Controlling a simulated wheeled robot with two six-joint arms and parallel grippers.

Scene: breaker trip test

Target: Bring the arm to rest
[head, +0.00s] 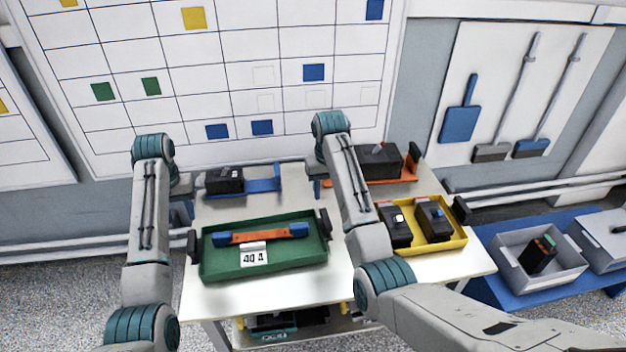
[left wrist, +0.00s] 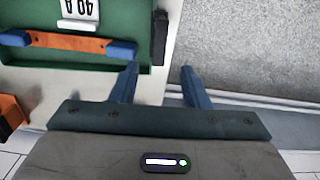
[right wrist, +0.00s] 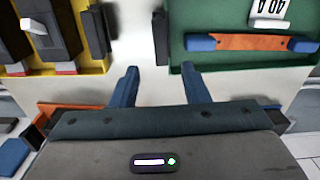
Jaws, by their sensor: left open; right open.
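My left gripper (head: 184,194) is at the table's left edge, beyond the green tray (head: 265,272). In the left wrist view its blue fingers (left wrist: 160,88) are apart with nothing between them. My right gripper (head: 316,186) is at the back middle of the table, between the blue stand (head: 264,185) and the orange stand (head: 390,181). In the right wrist view its fingers (right wrist: 160,88) are apart and empty, over bare table between the two trays. Both forearms reach up and forward; parts of the grippers are hidden behind them in the head view.
The green tray holds an orange bar with blue ends (head: 262,236) and a "40 A" card (head: 254,257). The yellow tray (head: 428,247) holds black breakers (head: 433,222). Black devices (head: 224,180) sit at the stands. A grey bin (head: 572,275) with another breaker stands on a blue bench at right.

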